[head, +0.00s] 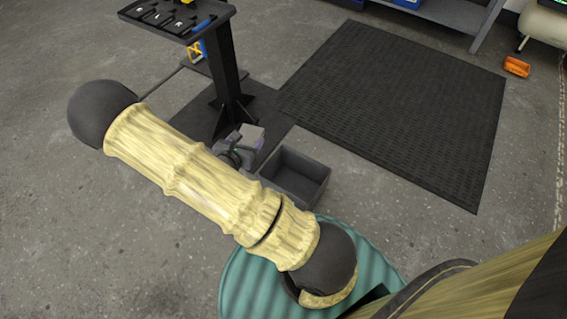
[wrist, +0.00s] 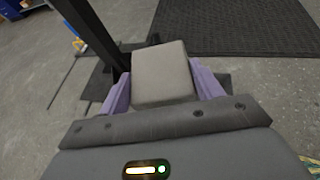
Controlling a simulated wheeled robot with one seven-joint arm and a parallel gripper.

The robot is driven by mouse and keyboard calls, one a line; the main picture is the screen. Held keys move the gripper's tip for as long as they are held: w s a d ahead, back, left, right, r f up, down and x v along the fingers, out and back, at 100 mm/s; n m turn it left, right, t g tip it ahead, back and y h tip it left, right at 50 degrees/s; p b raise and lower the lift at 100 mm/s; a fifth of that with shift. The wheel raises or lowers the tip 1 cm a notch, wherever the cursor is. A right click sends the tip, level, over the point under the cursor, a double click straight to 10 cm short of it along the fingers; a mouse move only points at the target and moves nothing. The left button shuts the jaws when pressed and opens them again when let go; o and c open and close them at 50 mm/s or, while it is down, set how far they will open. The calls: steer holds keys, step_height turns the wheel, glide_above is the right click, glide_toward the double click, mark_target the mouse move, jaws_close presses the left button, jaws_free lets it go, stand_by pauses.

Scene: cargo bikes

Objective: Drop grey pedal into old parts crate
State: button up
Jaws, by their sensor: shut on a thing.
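The grey pedal (wrist: 160,70) is a pale grey block between the purple fingers of my gripper (wrist: 162,88) in the wrist view. My gripper is shut on it. In the head view the pedal (head: 250,133) shows small beyond my arm, and my gripper (head: 243,147) is partly hidden by the arm. A dark grey open-topped crate (head: 305,166) stands on the floor just right of my gripper in the head view. Its visible inside looks empty, and its left lower corner is close to my arm. I cannot tell the pedal's height over the floor.
A black stand (head: 228,75) with a tool tray (head: 176,17) on top rises behind my gripper. A black ribbed mat (head: 400,105) lies to the right. An orange item (head: 516,66) lies at far right. Grey floor at left is clear.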

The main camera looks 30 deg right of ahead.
steer(key=shift+w+a, duration=0.1)
steer(key=shift+a, duration=0.25)
steer(key=d+f+m+g+h+b, duration=0.1)
steer(key=d+f+m+g+b, duration=0.3)
steer(key=d+f+b, duration=0.3)
steer(key=d+f+m+g+h+b, duration=0.1)
steer(key=d+f+m+g+b, duration=0.4)
steer(key=d+f, duration=0.7)
step_height(320, 180, down, 9)
steer(key=shift+w+d+f+g+h+b, duration=0.15)
steer(key=shift+w+d+g+h+b, duration=0.2)
steer(key=shift+g+b, duration=0.5)
steer(key=shift+s, duration=0.1)
steer(key=shift+f, duration=0.1)
step_height(320, 180, down, 6)
steer(key=b, duration=0.6)
steer(key=o, duration=1.3)
